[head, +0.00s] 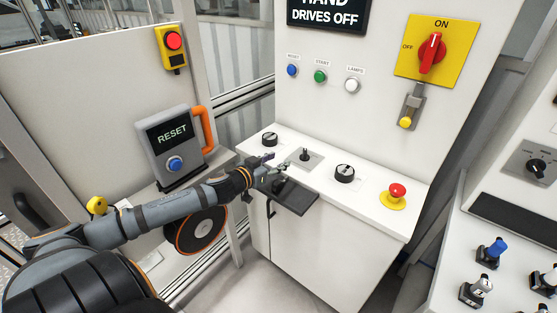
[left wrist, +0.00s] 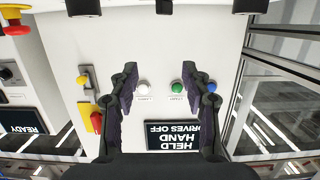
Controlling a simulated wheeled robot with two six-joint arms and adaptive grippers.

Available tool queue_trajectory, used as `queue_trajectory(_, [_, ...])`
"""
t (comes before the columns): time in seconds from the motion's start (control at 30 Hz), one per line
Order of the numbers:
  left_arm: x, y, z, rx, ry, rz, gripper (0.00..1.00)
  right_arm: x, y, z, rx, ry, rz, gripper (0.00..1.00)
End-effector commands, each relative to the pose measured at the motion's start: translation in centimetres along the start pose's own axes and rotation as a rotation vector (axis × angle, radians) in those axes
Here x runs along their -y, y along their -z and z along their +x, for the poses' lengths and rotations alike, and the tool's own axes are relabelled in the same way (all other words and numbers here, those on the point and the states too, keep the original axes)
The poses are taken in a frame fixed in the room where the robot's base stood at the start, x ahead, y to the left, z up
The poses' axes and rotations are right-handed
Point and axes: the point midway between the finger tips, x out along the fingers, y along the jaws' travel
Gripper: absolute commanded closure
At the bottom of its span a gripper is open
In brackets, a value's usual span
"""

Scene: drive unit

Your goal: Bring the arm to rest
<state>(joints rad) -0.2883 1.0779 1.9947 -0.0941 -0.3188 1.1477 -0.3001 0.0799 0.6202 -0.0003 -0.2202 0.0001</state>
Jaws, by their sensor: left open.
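My left arm comes in from the left in the head view, stretched out towards the white console. My left gripper (head: 275,167) is open near the console's front edge, close to a small black lever (head: 305,155) on a grey plate. I cannot tell from the head view whether it touches anything. In the left wrist view the fingers of my left gripper (left wrist: 159,80) are spread apart with nothing between them. Beyond them the upright panel shows upside down. My right gripper is not in view.
The white console (head: 330,220) carries black knobs (head: 345,173) and a red mushroom button (head: 397,191). A RESET box (head: 172,145) with an orange handle (head: 203,129) stands left, near my forearm.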

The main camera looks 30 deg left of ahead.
Motion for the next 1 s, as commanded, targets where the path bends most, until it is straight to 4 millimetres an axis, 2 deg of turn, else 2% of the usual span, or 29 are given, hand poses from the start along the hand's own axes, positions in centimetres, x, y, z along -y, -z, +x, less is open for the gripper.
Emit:
queue_trajectory(0.27, [-0.1,-0.3,-0.1,0.005,0.007,-0.002,0.52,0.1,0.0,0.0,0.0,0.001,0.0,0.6])
queue_trajectory(0.37, [-0.8,-2.9,-0.9,0.056,0.066,-0.006,0.52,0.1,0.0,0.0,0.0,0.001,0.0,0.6])
queue_trajectory(0.5, [-3.3,-9.7,-4.3,0.261,0.203,0.008,0.52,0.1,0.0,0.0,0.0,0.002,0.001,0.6])
queue_trajectory(0.6, [-5.3,-13.5,-7.4,0.428,0.248,0.027,0.52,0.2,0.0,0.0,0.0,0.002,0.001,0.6])
queue_trajectory(0.7, [-7.4,-16.4,-10.5,0.586,0.254,0.041,0.52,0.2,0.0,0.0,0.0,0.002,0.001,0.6])
queue_trajectory(0.83, [-10.1,-19.0,-14.4,0.768,0.221,0.053,0.52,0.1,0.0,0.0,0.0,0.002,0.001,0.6])
queue_trajectory(1.0, [-13.6,-21.0,-19.2,0.968,0.131,0.058,0.52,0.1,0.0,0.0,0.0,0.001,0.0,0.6])
